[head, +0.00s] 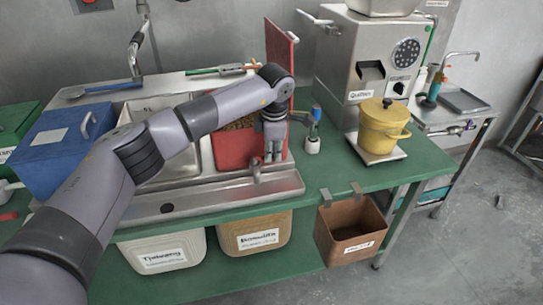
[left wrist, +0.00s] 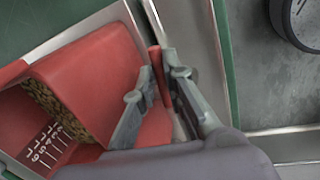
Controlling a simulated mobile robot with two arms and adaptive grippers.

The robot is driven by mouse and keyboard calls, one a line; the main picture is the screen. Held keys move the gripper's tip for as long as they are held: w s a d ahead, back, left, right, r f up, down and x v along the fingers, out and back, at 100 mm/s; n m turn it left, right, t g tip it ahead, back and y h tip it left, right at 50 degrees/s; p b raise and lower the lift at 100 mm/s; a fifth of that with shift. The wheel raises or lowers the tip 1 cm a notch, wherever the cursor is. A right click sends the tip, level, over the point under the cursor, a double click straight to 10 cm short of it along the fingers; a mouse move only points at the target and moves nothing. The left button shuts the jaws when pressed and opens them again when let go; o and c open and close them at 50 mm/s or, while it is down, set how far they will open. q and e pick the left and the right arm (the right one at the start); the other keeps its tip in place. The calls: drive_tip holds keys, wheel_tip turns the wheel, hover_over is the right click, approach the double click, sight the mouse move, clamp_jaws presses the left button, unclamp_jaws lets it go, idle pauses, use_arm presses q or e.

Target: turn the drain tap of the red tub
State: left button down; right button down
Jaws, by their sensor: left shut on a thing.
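The red tub (head: 232,150) sits in the sink at the middle of the head view, with brown beans inside. It also shows in the left wrist view (left wrist: 85,75), with a white number scale on its inner wall. My left gripper (head: 274,155) points down at the tub's front right side. In the left wrist view my left gripper (left wrist: 160,85) has its fingers on both sides of a narrow red piece, the drain tap's handle (left wrist: 156,62), and is shut on it. The tap's spout (head: 256,172) shows below the fingers in the head view. My right gripper is not in view.
A steel grinder (head: 373,60) and a yellow pot (head: 383,128) stand right of the sink. A red board (head: 279,50) stands upright behind the tub. A blue box (head: 60,140) is at the left. A brown bin (head: 350,232) hangs at the counter's front edge.

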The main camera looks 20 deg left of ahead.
use_arm(q)
drive_tip(key=shift+w+a+n, duration=0.1)
drive_tip(key=shift+w+n, duration=0.25)
drive_tip(key=shift+n, duration=0.45)
drive_tip(key=c, duration=1.7)
unclamp_jaws()
drive_tip(key=shift+o, duration=0.2)
wheel_tip(320, 180, up, 12)
drive_tip(key=s+d, duration=0.1)
drive_tip(key=s, duration=0.1)
